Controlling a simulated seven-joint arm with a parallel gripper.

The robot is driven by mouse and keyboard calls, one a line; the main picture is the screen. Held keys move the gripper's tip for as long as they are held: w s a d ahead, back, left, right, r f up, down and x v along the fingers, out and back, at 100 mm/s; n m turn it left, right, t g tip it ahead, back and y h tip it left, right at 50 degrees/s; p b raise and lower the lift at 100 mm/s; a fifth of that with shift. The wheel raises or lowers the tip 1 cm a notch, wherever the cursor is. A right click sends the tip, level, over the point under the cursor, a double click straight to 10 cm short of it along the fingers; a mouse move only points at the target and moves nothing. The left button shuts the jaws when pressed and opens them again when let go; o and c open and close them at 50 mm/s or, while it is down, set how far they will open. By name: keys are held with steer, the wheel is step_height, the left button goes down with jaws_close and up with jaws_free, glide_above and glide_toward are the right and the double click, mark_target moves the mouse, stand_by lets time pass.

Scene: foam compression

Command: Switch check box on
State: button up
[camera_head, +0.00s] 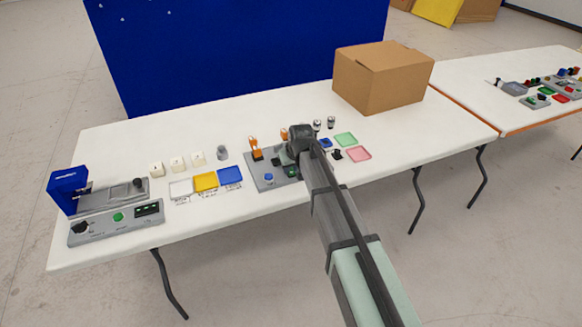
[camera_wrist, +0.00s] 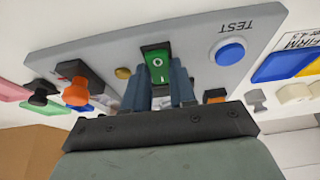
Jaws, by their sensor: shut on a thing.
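The check box (camera_head: 262,178) is a grey panel on the white table, partly hidden by my arm in the head view. In the wrist view its face (camera_wrist: 100,48) carries a green rocker switch (camera_wrist: 158,66) marked "O" and a round blue button (camera_wrist: 229,52) labelled TEST. My gripper (camera_wrist: 160,78) is at the panel, its two fingers on either side of the green switch and shut on it. The fingers hide the switch's near end. In the head view my gripper (camera_head: 285,160) is over the panel's right part, its fingertips hard to make out.
Orange-topped parts (camera_head: 255,146) stand at the panel's back edge. Yellow (camera_head: 205,182) and blue (camera_head: 230,176) trays lie left of it; green (camera_head: 345,139) and pink (camera_head: 359,154) trays lie right. A cardboard box (camera_head: 380,78) stands at the back right. The front table strip is clear.

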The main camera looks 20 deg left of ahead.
jaws_close()
steer(key=shift+w+a+r+g+h, duration=0.1)
steer(key=shift+w+a+g+h, duration=0.25)
steer(key=shift+g+h, duration=0.15)
steer(key=shift+a+g+h, duration=0.1)
steer(key=shift+g+h, duration=0.6)
steer(key=o, duration=0.8)
jaws_free()
steer(key=shift+c, duration=0.2)
